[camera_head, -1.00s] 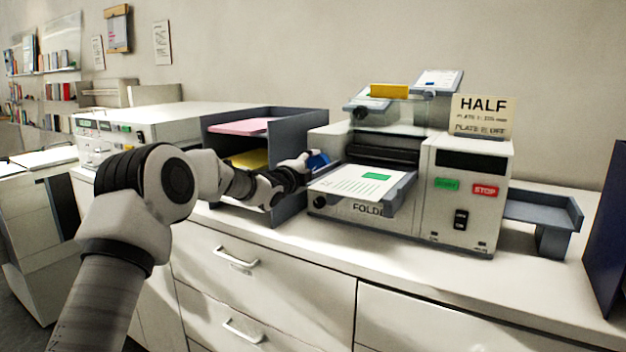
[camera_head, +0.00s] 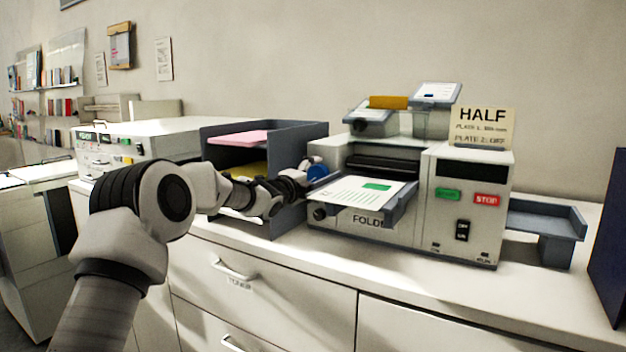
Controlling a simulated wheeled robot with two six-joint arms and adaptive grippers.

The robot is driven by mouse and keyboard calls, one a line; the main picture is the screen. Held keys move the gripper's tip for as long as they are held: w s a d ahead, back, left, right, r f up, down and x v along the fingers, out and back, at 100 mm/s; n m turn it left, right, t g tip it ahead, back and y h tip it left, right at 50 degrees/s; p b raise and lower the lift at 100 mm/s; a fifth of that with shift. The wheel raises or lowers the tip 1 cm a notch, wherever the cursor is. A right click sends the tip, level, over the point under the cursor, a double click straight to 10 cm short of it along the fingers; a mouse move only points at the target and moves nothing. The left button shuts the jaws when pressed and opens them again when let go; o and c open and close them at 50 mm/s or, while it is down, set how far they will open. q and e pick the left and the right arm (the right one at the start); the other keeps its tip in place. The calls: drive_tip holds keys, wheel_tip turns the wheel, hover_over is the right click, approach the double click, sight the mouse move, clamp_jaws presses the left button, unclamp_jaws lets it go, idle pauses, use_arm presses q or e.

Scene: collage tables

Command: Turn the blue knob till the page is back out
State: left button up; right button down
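The blue knob (camera_head: 318,172) is on the left side of the folding machine (camera_head: 405,236), partly hidden by my gripper. My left gripper (camera_head: 303,178) is at the knob, reaching in from the left past the paper shelf. Its fingers are small and overlap the knob, so I cannot tell whether they are closed on it. The white page (camera_head: 352,190), with text lines and a green block, lies on the machine's front feed tray (camera_head: 402,204), in front of the dark rollers (camera_head: 384,163). My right gripper is not in view.
A dark shelf unit (camera_head: 284,216) with pink and yellow paper stands close left of the machine, beside my forearm. Green and red STOP buttons (camera_head: 487,199) are on the machine's front. An exit tray (camera_head: 545,219) is at right. The front counter strip is clear.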

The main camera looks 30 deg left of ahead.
use_arm(q)
drive_tip(key=shift+f, duration=0.1)
drive_tip(key=s, duration=1.2)
drive_tip(key=shift+a, duration=0.15)
idle(0.5)
